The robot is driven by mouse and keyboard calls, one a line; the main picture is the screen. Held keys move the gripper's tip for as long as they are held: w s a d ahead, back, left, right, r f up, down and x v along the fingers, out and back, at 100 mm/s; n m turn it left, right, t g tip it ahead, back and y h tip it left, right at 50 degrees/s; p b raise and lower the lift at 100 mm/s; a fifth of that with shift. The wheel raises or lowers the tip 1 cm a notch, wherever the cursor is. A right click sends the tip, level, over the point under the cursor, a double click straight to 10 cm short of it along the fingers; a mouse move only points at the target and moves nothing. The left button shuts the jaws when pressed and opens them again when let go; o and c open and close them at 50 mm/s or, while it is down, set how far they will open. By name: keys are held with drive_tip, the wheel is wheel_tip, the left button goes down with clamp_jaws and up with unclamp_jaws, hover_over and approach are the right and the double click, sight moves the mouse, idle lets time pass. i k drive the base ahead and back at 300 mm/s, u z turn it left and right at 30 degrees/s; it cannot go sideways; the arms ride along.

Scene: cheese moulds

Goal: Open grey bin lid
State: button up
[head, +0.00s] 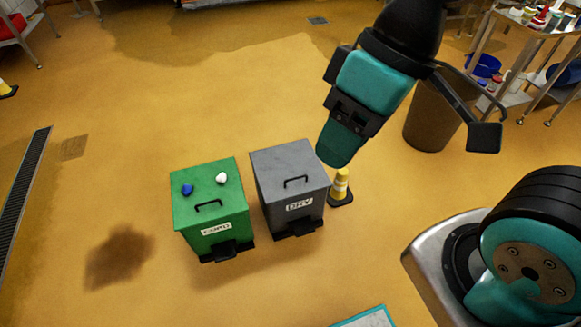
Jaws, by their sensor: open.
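The grey bin (263,205) stands on the floor near the middle of the head view. Its flat lid (285,160) lies shut on top, with a dark loop handle (295,181) near the front edge. A white label is on its front, and a black pedal (297,231) sticks out at the base. My gripper (340,145) hangs from the upper right, up and to the right of the bin in the picture. It is open and holds nothing that I can see. Its fingertips are not clearly shown.
A green bin (187,227) stands close on the left, with a blue lump (187,189) and a white lump (221,178) on its lid. A yellow cone (341,187) stands beside the grey bin's right side. A brown bin (425,125) is behind. Floor in front is mostly clear.

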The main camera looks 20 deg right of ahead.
sight(292, 169)
drive_tip(key=k, duration=0.55)
drive_tip(key=u, duration=0.7)
drive_tip(key=i, duration=1.3)
drive_tip(key=z, duration=0.75)
